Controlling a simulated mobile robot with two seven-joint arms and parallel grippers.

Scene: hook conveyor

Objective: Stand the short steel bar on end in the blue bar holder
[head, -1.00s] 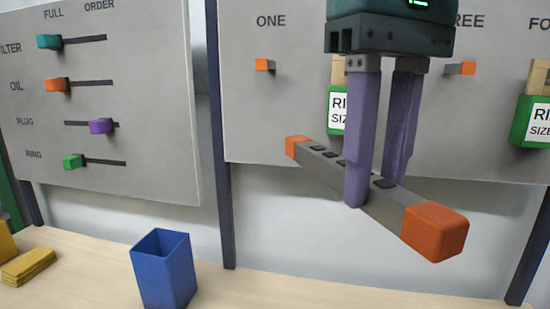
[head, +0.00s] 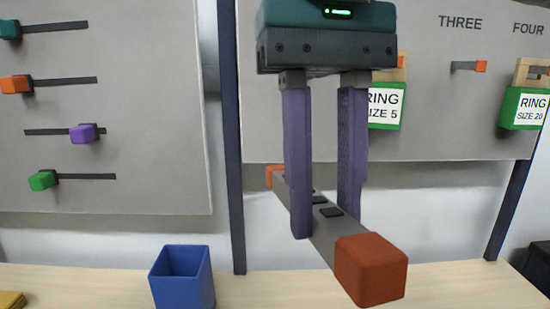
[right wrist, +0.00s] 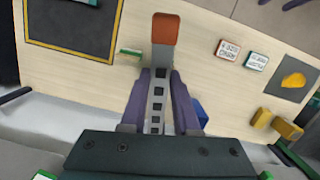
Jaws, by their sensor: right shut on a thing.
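My right gripper (head: 325,205) is shut on a grey steel bar (head: 322,228) with orange end caps and dark square marks along its top. The bar also shows between the fingers in the right wrist view (right wrist: 158,90). The open-topped blue bar holder (head: 183,280) stands on the table, to the left of the bar and apart from it. A small part of it shows beside the right finger in the right wrist view (right wrist: 200,113). My left gripper is out of view.
A slider panel (head: 110,150) is at the left, and a hook panel with green ring tags (head: 525,110) is behind and right. A dark post (head: 232,140) rises behind the holder. Yellow pieces (head: 10,300) lie at the table's left. The table right of the holder looks clear.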

